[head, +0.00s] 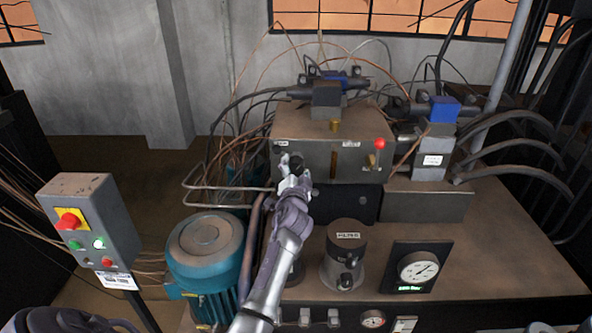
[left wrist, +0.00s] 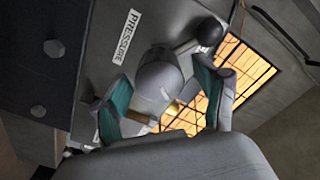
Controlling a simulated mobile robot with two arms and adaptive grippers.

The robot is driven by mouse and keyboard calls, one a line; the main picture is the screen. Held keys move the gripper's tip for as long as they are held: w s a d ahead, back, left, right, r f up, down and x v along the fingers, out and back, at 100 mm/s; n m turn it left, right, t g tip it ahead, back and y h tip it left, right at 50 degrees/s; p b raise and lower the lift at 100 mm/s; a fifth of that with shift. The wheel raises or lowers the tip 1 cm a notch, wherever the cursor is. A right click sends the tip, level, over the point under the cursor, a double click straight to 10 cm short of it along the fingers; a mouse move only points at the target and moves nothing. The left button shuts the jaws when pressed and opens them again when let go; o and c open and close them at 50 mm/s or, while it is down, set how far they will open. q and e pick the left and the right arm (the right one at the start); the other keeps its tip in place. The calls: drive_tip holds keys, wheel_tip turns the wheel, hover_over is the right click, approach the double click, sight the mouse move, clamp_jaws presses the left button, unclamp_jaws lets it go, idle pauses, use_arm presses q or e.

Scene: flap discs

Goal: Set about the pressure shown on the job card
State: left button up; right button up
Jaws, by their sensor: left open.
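My left gripper (head: 294,178) is open in front of the left side of the grey valve block (head: 325,152). In the left wrist view, its teal-padded fingers (left wrist: 166,98) lie on either side of a grey round pressure knob (left wrist: 158,76) with a black ball-ended handle (left wrist: 208,32). I cannot tell whether the pads touch it. A "PRESSURE" label (left wrist: 125,36) is beside the knob. A round white-faced gauge (head: 418,267) with a green digital readout stands at right; its figures are too small to read. I cannot pick out the job card for sure. My right gripper is not in view.
A teal motor (head: 205,250) and a filter housing (head: 345,258) stand below the block. A button box (head: 90,222) with a red stop button is at left. A red-knobbed lever (head: 379,144) sits at the block's right. Hoses and cables crowd the back.

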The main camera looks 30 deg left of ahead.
use_arm(q)
drive_tip(key=shift+s, duration=0.1)
drive_tip(key=v, duration=1.2)
